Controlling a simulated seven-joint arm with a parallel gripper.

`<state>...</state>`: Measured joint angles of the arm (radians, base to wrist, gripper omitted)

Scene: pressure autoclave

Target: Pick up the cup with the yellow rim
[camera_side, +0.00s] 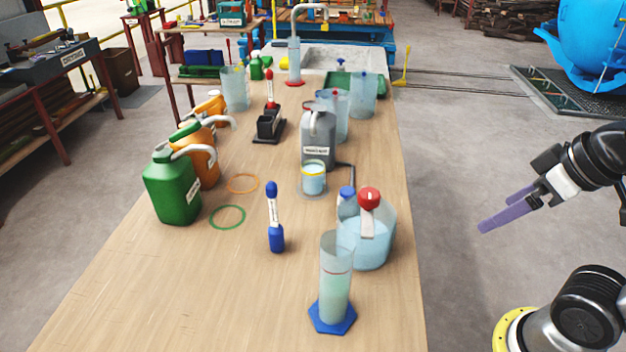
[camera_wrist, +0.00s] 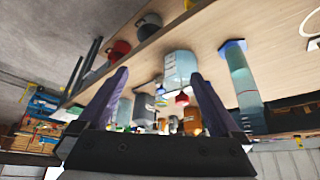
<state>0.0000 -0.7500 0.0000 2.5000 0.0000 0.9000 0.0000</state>
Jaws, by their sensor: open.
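The cup with the yellow rim (camera_side: 313,180) stands upright on the wooden table, in front of a grey jerrycan (camera_side: 318,142). It holds pale blue liquid. In the wrist view, a small yellowish band shows near the middle, but I cannot tell for sure that it is the cup. My gripper (camera_side: 497,212) is off the table's right side, well apart from the cup. Its purple fingers are spread and empty; they also show in the wrist view (camera_wrist: 160,76).
A large beaker (camera_side: 367,238) with a red-topped item and a measuring cylinder (camera_side: 335,285) on a blue base stand near the table's right edge. The front left table is clear.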

